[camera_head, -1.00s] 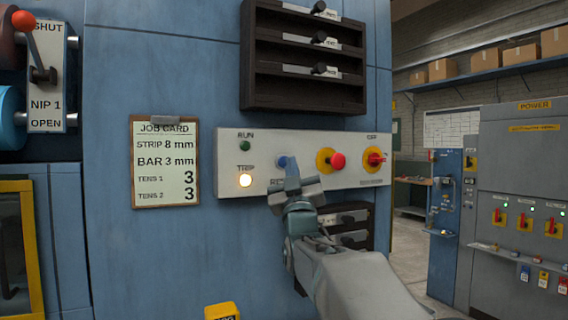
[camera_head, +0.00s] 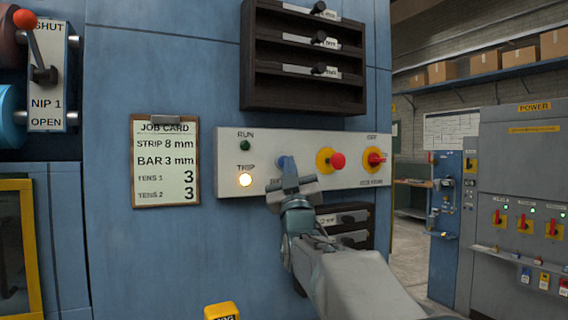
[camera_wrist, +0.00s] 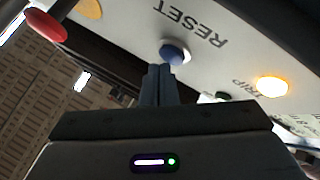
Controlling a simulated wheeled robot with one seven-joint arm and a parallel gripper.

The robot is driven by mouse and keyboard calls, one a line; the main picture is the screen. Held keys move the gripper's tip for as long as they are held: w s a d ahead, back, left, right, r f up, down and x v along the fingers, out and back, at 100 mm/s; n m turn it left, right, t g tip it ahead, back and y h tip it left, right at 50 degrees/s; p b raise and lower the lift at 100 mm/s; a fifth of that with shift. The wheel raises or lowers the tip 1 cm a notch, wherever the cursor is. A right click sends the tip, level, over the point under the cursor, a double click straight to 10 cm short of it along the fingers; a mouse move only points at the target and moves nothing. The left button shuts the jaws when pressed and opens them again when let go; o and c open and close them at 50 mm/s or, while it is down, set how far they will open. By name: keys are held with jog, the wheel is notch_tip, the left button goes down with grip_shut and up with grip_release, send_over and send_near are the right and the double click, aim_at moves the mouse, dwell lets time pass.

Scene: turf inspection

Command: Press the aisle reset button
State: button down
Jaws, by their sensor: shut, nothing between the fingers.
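The blue reset button (camera_wrist: 174,52) sits on the pale control panel, with the word RESET beside it in the wrist view. In the head view the button (camera_head: 283,161) is partly hidden behind my gripper (camera_head: 288,166). In the wrist view my gripper (camera_wrist: 159,69) is shut and empty. Its fingertips point at the button and appear just short of it or touching it; I cannot tell which. The amber TRIP lamp (camera_head: 244,180) is lit and also shows in the wrist view (camera_wrist: 272,86).
A dark rack (camera_head: 246,60) is mounted above. Another small rack (camera_head: 366,215) is below, close to my arm.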

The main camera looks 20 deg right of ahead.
jog(key=shift+w, duration=0.5)
dwell(0.4)
jog(key=shift+s+b, duration=0.15)
jog(key=shift+b, duration=0.2)
jog(key=shift+s+b, duration=0.75)
jog(key=shift+s+f, duration=0.1)
jog(key=s+b, duration=0.3)
jog(key=s, duration=0.1)
jog(key=shift+s+d+b, duration=0.15)
jog(key=shift+s+b, duration=0.2)
jog(key=shift+s, duration=0.05)
